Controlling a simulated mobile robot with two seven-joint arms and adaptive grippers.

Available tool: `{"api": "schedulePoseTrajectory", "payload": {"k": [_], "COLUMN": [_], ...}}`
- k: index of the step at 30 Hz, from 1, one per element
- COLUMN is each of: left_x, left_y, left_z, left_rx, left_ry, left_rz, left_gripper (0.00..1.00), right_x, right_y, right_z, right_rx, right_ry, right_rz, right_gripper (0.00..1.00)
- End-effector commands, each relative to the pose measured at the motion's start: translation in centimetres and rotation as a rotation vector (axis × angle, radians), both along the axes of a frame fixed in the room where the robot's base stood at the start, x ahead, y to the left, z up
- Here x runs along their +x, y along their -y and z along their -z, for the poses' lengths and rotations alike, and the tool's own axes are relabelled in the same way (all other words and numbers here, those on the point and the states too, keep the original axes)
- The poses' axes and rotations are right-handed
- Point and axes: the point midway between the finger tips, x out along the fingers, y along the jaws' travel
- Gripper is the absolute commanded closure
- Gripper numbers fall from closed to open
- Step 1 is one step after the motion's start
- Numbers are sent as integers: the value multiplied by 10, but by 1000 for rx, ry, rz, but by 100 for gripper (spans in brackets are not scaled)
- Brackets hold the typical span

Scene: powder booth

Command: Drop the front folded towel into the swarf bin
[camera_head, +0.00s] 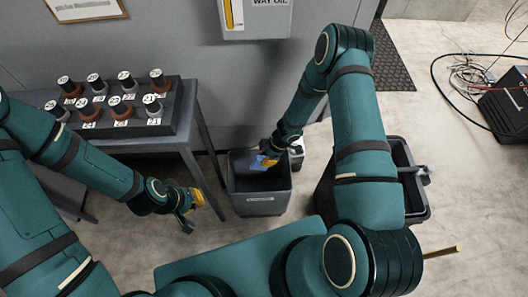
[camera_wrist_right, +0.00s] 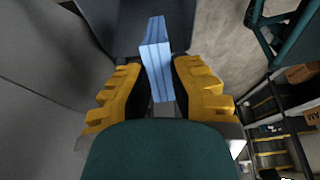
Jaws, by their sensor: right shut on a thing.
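A light blue folded towel (camera_head: 269,161) is in my right gripper (camera_head: 268,152), above the opening of a dark grey bin (camera_head: 260,208). The bin has a small label on its front that is too small to read. In the right wrist view the towel (camera_wrist_right: 156,50) stands between the two yellow fingers of the right gripper (camera_wrist_right: 158,75), which are shut on it. The dark bin (camera_wrist_right: 120,25) lies beyond it. My left gripper (camera_head: 191,207) is empty, its fingers apart, near the right end of the table, left of the bin.
A grey table (camera_head: 150,142) at the left bears a dark rack (camera_head: 178,120) of several numbered brown and grey pieces. A larger black bin (camera_head: 405,160) stands to the right, partly behind my right arm. A grey wall with a way oil box (camera_head: 256,22) is behind.

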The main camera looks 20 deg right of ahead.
Motion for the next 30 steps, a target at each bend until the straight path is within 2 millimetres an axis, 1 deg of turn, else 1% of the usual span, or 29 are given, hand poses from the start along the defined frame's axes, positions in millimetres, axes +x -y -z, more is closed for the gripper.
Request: {"api": "schedulePoseTrajectory", "payload": {"k": [1, 3, 8, 14, 21, 24, 30], "left_x": [0, 0, -1, -1, 3, 5, 6], "left_y": [0, 0, 0, 0, 0, -1, -1], "left_z": [-3, -3, 3, 19, 44, 51, 57], "left_rx": [0, 0, 0, 0, 1, 2, 3], "left_ry": [-1, -1, -2, -2, 7, 11, 16], "left_rz": [0, 0, 1, 3, 3, 1, 0], "left_gripper": [100, 100, 100, 100, 100, 100, 100], "right_x": [7, 13, 15, 15, 15, 15, 15], "right_y": [-1, -3, -4, -4, -4, -4, -4], "right_z": [-4, -6, -1, 17, 46, 56, 63], "right_rx": [28, 50, 59, 58, 57, 57, 57], "right_ry": [8, 14, 17, 16, 16, 15, 15], "right_rz": [35, 60, 71, 69, 69, 69, 68], "right_gripper": [100, 100, 100, 100, 100, 100, 100]}}
